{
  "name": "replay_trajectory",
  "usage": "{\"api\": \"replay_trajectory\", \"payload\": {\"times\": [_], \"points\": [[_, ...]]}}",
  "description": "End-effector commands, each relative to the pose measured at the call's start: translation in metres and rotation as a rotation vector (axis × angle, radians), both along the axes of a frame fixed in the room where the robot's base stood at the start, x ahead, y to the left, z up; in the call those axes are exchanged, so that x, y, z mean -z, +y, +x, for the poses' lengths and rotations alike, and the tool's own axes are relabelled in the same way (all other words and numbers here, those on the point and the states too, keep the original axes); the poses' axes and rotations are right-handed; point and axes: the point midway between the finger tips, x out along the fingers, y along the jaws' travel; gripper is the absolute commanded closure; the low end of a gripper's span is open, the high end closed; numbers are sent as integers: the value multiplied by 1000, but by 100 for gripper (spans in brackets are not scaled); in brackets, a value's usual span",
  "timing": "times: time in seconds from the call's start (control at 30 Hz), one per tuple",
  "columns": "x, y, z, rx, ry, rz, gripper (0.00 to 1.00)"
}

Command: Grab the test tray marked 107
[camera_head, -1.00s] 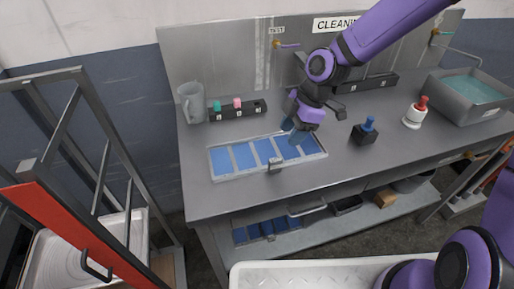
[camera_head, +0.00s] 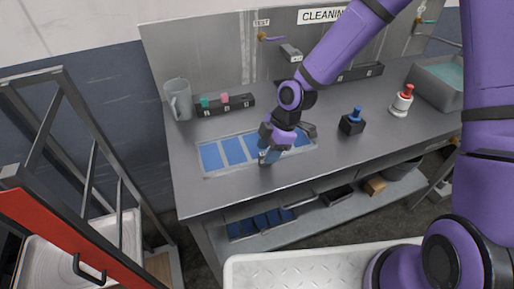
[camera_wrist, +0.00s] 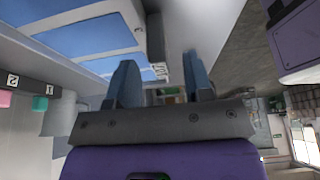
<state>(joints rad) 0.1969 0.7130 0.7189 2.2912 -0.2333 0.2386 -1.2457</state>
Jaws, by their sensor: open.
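The flat pale tray (camera_head: 222,154) with several blue panels lies on the grey counter; its blue panels also show in the wrist view (camera_wrist: 85,37). A small upright piece (camera_wrist: 156,42) with a label (camera_wrist: 161,72) is at the tray's edge; the number is too small to read surely. My gripper (camera_head: 268,157) is at the tray's front edge and hides part of it and the front tag. In the wrist view, my gripper's blue fingers (camera_wrist: 162,82) are apart. The tag piece shows beyond the gap between them, and nothing is visibly gripped.
A clear jug (camera_head: 179,100) and a dark numbered rack (camera_head: 225,104) with green and pink pieces stand behind the tray. A blue-topped block (camera_head: 352,122), a red-topped bottle (camera_head: 402,99) and a grey basin (camera_head: 436,88) are to the right. Another blue-panelled tray (camera_head: 262,222) is on the lower shelf.

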Motion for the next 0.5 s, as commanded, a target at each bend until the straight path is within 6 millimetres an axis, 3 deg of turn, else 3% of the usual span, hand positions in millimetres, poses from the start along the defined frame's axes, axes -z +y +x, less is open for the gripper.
{"api": "replay_trajectory", "payload": {"times": [0.2, 0.47, 0.5], "points": [[16, 7, -2, -1, 1, 0, 53], [17, 7, -2, -1, 0, 0, 53], [17, 7, -2, -1, 0, 0, 62]]}}
